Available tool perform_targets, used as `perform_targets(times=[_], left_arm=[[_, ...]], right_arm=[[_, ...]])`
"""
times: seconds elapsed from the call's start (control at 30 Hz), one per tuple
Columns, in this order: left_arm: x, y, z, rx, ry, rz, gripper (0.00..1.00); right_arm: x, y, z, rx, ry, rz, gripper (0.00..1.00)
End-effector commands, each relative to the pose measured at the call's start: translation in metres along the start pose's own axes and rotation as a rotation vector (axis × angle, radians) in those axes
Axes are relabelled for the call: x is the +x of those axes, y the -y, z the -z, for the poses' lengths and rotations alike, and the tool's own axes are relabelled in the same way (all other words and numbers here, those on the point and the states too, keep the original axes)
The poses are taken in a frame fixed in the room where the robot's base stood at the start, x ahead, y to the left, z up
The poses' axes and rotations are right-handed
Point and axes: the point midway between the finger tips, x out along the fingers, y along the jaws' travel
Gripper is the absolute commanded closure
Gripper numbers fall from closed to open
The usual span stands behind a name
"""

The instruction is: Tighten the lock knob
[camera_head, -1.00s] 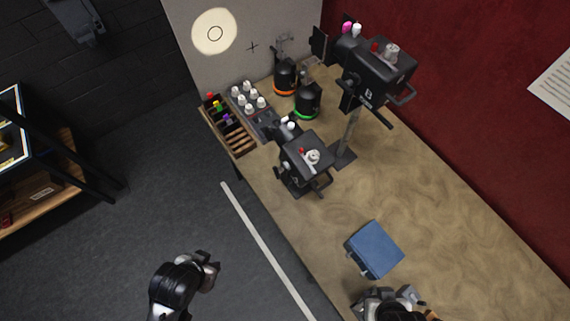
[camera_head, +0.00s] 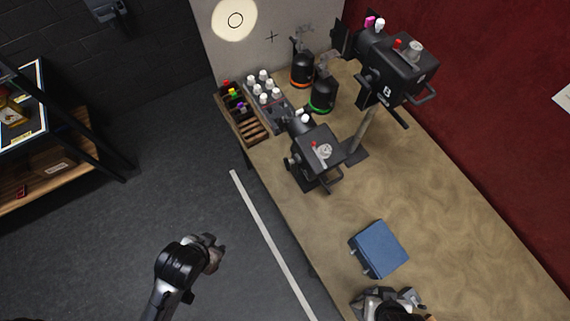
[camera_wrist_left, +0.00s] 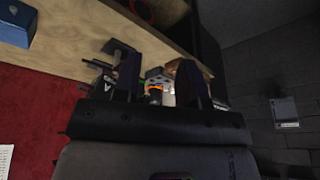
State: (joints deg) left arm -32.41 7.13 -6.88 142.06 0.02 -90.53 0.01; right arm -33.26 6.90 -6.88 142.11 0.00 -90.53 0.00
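A small black lamp (camera_head: 316,152) stands on the wooden bench, with a pale round knob (camera_head: 323,151) and a red button on top. A larger black lamp (camera_head: 398,68) marked B stands on a post behind it, with a similar pale knob (camera_head: 415,50). I cannot tell which knob is the lock knob. My left gripper (camera_head: 214,250) is over the floor, left of the bench; in the left wrist view its fingers (camera_wrist_left: 157,82) are apart with nothing held. My right gripper (camera_head: 390,299) is at the bottom edge near the blue box; its fingertips are unclear.
A blue box (camera_head: 378,249) lies on the bench (camera_head: 455,235). Two black domed items with orange (camera_head: 302,70) and green (camera_head: 323,94) rings stand near the back panel. A wooden rack (camera_head: 252,130) and a tray of white-capped pieces (camera_head: 264,88) sit beside them. A shelf stands left.

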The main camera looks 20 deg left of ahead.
Motion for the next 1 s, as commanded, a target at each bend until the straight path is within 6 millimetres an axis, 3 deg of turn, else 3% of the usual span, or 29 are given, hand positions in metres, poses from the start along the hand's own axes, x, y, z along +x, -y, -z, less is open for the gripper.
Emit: perform_targets(times=[0.27,0.47,0.6,0.8,1.0], left_arm=[[0.023,0.033,0.081,0.154,-0.203,0.115,0.62],[0.068,0.054,0.118,0.369,-0.198,0.218,0.62],[0.11,0.069,0.14,0.509,-0.233,0.254,0.62],[0.164,0.078,0.157,0.571,-0.37,0.181,0.62],[0.204,0.065,0.149,0.475,-0.552,-0.04,0.62]], right_arm=[[0.043,0.001,-0.014,-0.001,0.0,-0.001,0.63],[0.068,0.003,-0.022,0.0,0.0,0.0,0.63],[0.082,0.003,-0.026,0.001,0.0,0.001,0.63],[0.09,0.004,-0.028,0.002,0.0,0.001,0.63],[0.089,0.004,-0.028,0.002,0.0,0.001,0.63]])
